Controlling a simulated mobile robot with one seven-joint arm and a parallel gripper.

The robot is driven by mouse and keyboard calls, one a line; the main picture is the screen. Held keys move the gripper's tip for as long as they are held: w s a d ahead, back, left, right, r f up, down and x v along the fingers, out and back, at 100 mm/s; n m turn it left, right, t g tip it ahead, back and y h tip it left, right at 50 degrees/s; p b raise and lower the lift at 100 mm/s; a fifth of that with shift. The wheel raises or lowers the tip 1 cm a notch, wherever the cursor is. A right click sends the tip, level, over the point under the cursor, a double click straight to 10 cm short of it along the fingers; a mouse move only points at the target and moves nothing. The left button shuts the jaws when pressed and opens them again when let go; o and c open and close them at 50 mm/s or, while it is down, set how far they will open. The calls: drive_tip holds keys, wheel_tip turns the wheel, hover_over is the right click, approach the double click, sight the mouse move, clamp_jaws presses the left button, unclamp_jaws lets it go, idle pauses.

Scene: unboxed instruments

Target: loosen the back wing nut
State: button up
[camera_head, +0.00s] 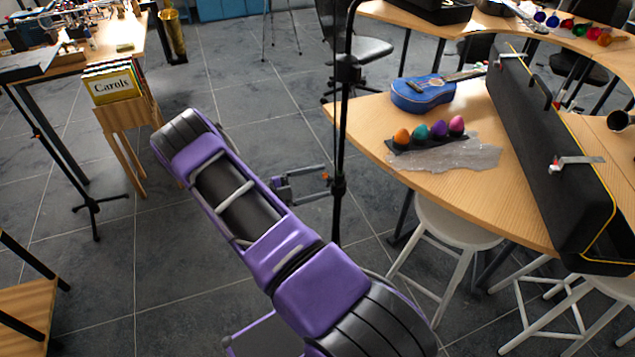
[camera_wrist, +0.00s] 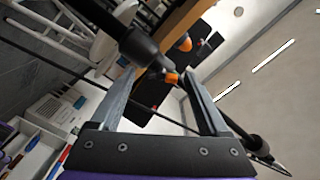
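A thin black stand (camera_head: 343,110) rises upright in the middle of the head view, with a thick dark collar partway down. In the wrist view its dark collar (camera_wrist: 140,47) lies at a slant across the top. A small orange wing nut (camera_wrist: 171,78) sticks out from the stand between my fingertips; a bit of orange (camera_head: 325,176) also shows there in the head view. I cannot tell whether this is the back wing nut. My gripper (camera_head: 318,181) is open at the stand. In the wrist view, my gripper (camera_wrist: 158,75) has its two fingers apart, with no clear contact on the nut.
A wooden table (camera_head: 440,170) with a blue ukulele (camera_head: 422,93), several coloured eggs (camera_head: 438,130) and a long black case (camera_head: 545,150) stands right of the pole. White stools (camera_head: 455,228) are below it. A wooden rack of folders (camera_head: 112,82) stands left. Floor between is clear.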

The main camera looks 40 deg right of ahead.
drive_tip(key=v, duration=1.7)
drive_tip(key=shift+a+b, duration=0.15)
drive_tip(key=shift+b, duration=0.2)
